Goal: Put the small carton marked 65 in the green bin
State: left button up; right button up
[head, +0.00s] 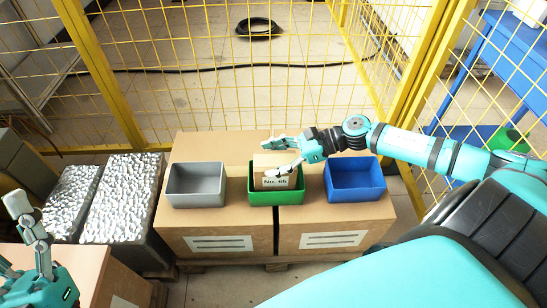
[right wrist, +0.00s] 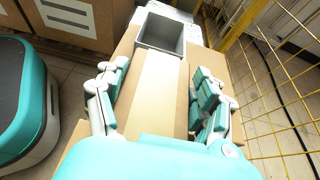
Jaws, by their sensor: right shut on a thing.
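The small tan carton marked No. 65 (head: 274,183) is at the green bin (head: 272,198) in the head view, in front of its opening. I cannot tell whether it hangs just above the bin or is partly inside. My right gripper (head: 278,158) is shut on the carton. In the right wrist view the carton (right wrist: 158,85) lies between the two fingers of the gripper (right wrist: 160,95), and the green bin is hidden. My left gripper (head: 18,238) is at the lower left of the head view, empty, with its fingers apart.
A grey bin (head: 196,199) stands left of the green one and a blue bin (head: 354,195) right of it, all on large cardboard boxes (head: 230,218). Silver-wrapped blocks (head: 120,200) are further left. A yellow mesh fence (head: 230,100) stands behind.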

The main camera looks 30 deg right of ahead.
jog(key=o, duration=1.6)
jog(key=shift+d, duration=0.1)
jog(key=v, duration=1.2)
